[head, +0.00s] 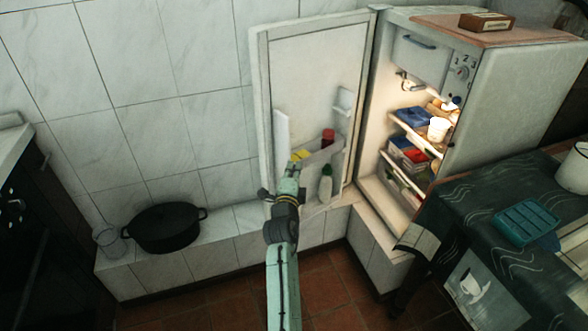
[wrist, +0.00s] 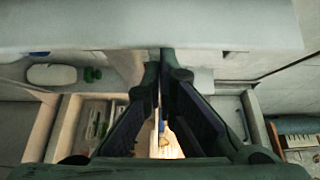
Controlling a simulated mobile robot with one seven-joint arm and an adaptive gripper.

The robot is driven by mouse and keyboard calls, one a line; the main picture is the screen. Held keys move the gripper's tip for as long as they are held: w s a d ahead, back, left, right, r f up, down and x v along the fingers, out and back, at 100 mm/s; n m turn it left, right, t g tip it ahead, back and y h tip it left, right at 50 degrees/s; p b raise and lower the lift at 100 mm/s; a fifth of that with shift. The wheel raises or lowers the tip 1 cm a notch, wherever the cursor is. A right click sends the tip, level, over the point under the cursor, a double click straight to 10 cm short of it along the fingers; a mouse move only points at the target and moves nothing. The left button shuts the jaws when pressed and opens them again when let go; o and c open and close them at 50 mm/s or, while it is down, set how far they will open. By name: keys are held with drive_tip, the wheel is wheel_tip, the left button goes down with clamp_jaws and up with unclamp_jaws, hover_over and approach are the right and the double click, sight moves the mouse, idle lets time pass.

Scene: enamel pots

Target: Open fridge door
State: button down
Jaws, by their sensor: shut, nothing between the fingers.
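The fridge door (head: 312,75) stands wide open, swung out to the left against the tiled wall, with its inner side and shelves showing. The fridge (head: 515,105) is lit inside, with its shelves exposed. My gripper (head: 294,168) is in front of the door's lower inner shelves and covers part of them. In the wrist view, the fingers (wrist: 165,62) are closed together and empty. Their tips lie at the edge of a pale panel (wrist: 200,25), which looks like part of the door. I cannot tell whether they touch it.
A bottle with a green cap (head: 325,184) and a red-topped jar (head: 328,138) stand in the door shelves. A black pot (head: 165,228) sits on the tiled ledge at left. A cloth-covered table (head: 465,225) with a teal tray (head: 526,223) stands at right.

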sight(274, 151)
drive_tip(key=w+a+b, duration=0.1)
drive_tip(key=a+b, duration=0.1)
drive_tip(key=b, duration=0.1)
drive_tip(key=w+a+b, duration=0.2)
drive_tip(key=b, duration=0.2)
drive_tip(key=w+a+b, duration=0.2)
drive_tip(key=b, duration=0.1)
drive_tip(key=shift+w+f, duration=0.2)
drive_tip(key=shift+f, duration=0.1)
drive_tip(key=shift+w+a+r+b, duration=0.3)
drive_tip(key=shift+w+a+b, duration=0.15)
drive_tip(key=shift+b, duration=0.15)
drive_tip(key=shift+d, duration=0.1)
